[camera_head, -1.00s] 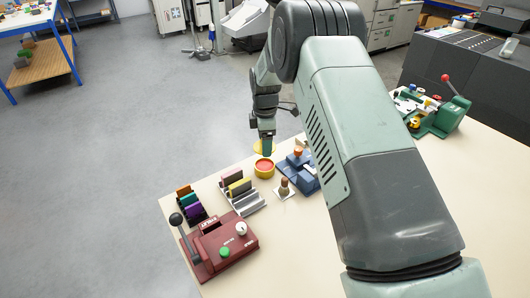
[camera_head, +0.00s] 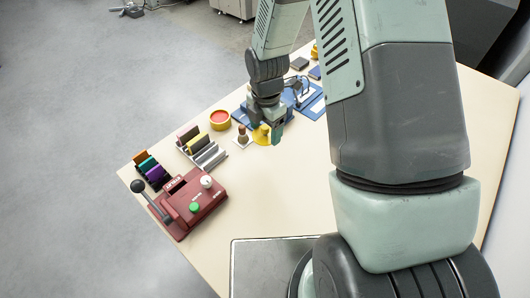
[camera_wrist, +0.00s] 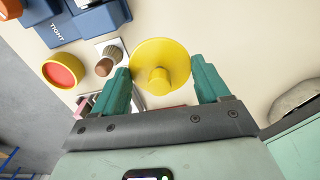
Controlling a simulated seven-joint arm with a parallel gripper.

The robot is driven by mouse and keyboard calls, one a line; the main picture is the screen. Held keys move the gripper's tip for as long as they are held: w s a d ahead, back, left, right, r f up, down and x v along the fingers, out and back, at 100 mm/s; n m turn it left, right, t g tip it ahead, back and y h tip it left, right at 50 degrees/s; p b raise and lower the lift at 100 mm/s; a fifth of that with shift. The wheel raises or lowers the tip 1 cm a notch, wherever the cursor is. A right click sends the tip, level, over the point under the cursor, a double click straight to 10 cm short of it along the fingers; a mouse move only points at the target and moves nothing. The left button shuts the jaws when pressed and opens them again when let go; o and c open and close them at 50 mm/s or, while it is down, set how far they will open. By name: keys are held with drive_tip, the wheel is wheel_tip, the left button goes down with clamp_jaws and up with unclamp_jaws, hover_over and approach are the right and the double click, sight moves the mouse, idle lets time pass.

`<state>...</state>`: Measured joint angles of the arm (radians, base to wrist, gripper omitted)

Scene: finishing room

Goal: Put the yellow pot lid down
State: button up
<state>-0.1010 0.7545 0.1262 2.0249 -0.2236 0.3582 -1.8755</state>
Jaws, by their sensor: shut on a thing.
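The yellow pot lid (camera_head: 261,136) is a round disc with a knob, held between the green fingers of my gripper (camera_head: 269,129). In the wrist view the lid (camera_wrist: 172,52) shows between the two fingertips (camera_wrist: 163,80), with its knob towards me. I cannot tell whether its underside touches the table (camera_head: 270,190). The yellow pot (camera_head: 220,120) with red inside stands open to the left of the lid; it also shows in the wrist view (camera_wrist: 63,71).
A blue device (camera_head: 240,117) is close behind the lid. A rack of coloured blocks (camera_head: 207,154) and a red lever machine (camera_head: 188,205) stand to the left. The table in front is clear.

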sight(266, 156)
wheel_tip(266, 156, down, 9)
drive_tip(key=shift+r, duration=0.1)
idle(0.3)
drive_tip(key=shift+f, duration=0.2)
drive_tip(key=o, duration=1)
drive_tip(key=shift+r, duration=0.1)
